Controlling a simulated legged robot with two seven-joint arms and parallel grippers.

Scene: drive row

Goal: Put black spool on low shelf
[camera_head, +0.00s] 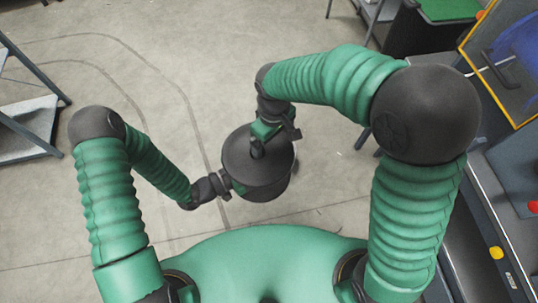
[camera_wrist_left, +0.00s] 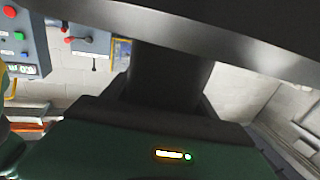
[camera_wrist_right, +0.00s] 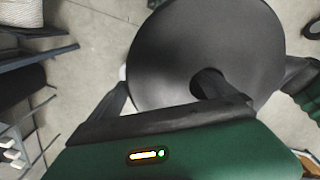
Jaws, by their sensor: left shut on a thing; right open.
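The black spool (camera_head: 262,178) is held in the air in front of my body in the head view. My left gripper (camera_head: 226,183) is shut on its left side. In the left wrist view the spool's dark flange (camera_wrist_left: 220,35) crosses the top, and the exact grip is hard to see. My right gripper (camera_head: 268,137) is open at the spool's far upper side. In the right wrist view the spool's round face (camera_wrist_right: 200,45) lies just beyond the fingers; I cannot tell whether they touch it. A grey-blue shelf unit (camera_head: 28,148) stands at the left edge, partly out of view.
The concrete floor (camera_head: 130,80) between the shelf unit and me is clear. On the right, close to my right arm, is a dark bench with a yellow button (camera_head: 496,253) and an orange-framed panel (camera_head: 505,65). A table with a green top (camera_head: 450,8) stands at the back right.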

